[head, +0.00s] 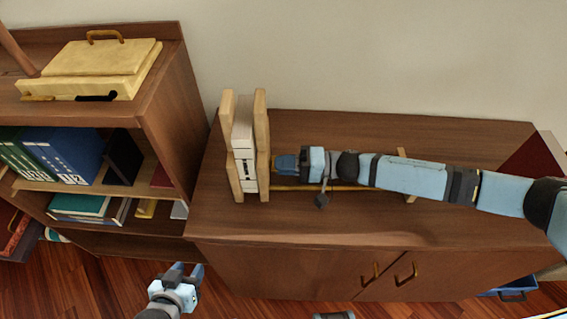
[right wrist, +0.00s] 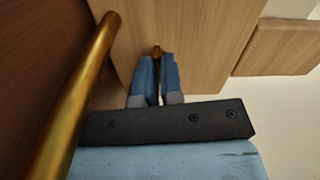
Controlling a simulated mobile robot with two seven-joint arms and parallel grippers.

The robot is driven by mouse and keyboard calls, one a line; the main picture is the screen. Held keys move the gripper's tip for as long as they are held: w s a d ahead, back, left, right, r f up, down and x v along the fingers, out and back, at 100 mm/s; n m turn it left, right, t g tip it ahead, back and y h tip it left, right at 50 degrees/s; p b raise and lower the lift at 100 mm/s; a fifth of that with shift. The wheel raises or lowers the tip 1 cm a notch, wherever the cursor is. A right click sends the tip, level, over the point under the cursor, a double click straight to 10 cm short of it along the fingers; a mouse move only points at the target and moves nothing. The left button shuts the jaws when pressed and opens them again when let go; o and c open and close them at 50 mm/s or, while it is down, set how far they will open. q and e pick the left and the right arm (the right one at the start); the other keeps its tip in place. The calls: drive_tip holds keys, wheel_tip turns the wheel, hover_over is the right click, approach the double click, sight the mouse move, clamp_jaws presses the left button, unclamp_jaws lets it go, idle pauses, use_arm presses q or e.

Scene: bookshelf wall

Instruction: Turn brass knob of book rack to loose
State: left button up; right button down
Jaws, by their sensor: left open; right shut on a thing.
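The book rack (head: 261,130) stands on the brown cabinet, with pale wooden uprights and white books (head: 243,138) held between them. A brass rod (head: 340,188) runs right from it and shows large at the left of the right wrist view (right wrist: 80,100). My right gripper (head: 277,163) is at the right face of the rack. In the right wrist view its blue fingers (right wrist: 157,72) are shut on the small brass knob (right wrist: 156,50), mostly hidden between the fingertips. My left gripper (head: 187,271) is open and empty, low in front of the cabinet.
The cabinet top (head: 330,225) is clear in front of my right arm. A pale wooden crosspiece (head: 410,197) shows partly behind that arm. A shelf unit with binders (head: 75,154) and a yellow case (head: 95,60) stands left. A dark red object (head: 537,158) lies at the right.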

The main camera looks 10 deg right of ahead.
drive_tip(key=shift+r+n+p, duration=0.15)
drive_tip(key=shift+n+p, duration=0.15)
drive_tip(key=shift+p, duration=0.05)
drive_tip(key=shift+n, duration=0.4)
drive_tip(key=c, duration=1.3)
unclamp_jaws()
drive_tip(key=shift+o, duration=0.2)
drive_tip(key=shift+d, duration=0.1)
drive_tip(key=d, duration=0.4)
drive_tip(key=s+d, duration=0.1)
drive_tip(key=d, duration=0.2)
drive_tip(key=shift+d, duration=0.1)
drive_tip(key=shift+o, duration=0.2)
